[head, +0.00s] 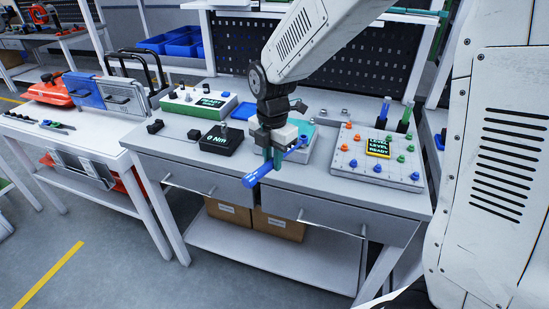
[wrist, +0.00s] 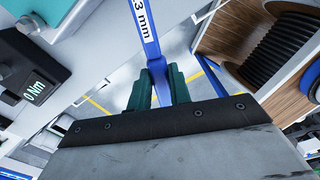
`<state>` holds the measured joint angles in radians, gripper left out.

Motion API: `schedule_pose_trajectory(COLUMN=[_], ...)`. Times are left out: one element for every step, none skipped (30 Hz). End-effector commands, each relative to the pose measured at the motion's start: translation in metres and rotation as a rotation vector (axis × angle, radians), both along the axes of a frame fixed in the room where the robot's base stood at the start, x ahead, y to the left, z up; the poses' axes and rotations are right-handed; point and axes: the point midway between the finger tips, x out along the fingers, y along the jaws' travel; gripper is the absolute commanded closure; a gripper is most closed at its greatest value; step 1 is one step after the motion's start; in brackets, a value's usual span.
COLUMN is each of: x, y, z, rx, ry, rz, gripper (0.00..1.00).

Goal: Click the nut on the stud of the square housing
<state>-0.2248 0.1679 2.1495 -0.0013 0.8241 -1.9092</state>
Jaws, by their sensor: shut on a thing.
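My gripper (head: 272,158) is shut on a blue wrench (head: 264,172) and holds it above the front edge of the workbench. The wrench lies slantwise across the green fingers, its thick end toward the front left. In the wrist view the gripper (wrist: 158,82) grips the blue shaft (wrist: 148,40), whose white label shows "3 mm", cut off at the frame edge. A teal and pale block (head: 303,124), perhaps the square housing, stands just behind my gripper and is partly hidden. A teal corner also shows in the wrist view (wrist: 48,9).
A black box (head: 222,139) reading "0 Nm" sits left of my gripper. A grey board (head: 350,172) with coloured knobs and a "LEVEL" display stands right. Blue bins (head: 184,42) are at the back.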

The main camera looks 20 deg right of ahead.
Motion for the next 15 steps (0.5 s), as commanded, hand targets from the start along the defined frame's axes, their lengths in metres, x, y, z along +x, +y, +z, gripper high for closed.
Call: schedule_pose_trajectory(x=[0.0014, 0.002, 0.0027, 0.0032, 0.0037, 0.0045, 0.0049, 0.0054, 0.0059, 0.0063, 0.0064, 0.0066, 0.0067, 0.0067, 0.0067], y=[0.0014, 0.0016, 0.0021, 0.0024, 0.0027, 0.0032, 0.0035, 0.0038, 0.0041, 0.0043, 0.0044, 0.0045, 0.0046, 0.0046, 0.0046], z=[0.0006, 0.0007, 0.0007, 0.0007, 0.0007, 0.0007, 0.0007, 0.0007, 0.0006, 0.0006, 0.0006, 0.0005, 0.0006, 0.0006, 0.0006], rx=[0.002, 0.002, 0.002, 0.002, 0.002, 0.002, 0.002, 0.002, 0.002, 0.002, 0.002, 0.002, 0.002, 0.002, 0.002], ry=[-0.003, -0.003, -0.003, -0.003, -0.003, -0.003, -0.003, -0.003, -0.003, -0.003, -0.003, -0.003, -0.003, -0.003, -0.003], rz=[-0.005, -0.009, -0.014, -0.018, -0.023, -0.03, -0.034, -0.038, -0.042, -0.046, -0.048, -0.051, -0.051, -0.052, -0.052], gripper=[1.0, 1.0, 1.0, 1.0, 1.0, 1.0, 1.0, 1.0, 1.0, 1.0, 1.0, 1.0, 1.0, 1.0, 1.0])
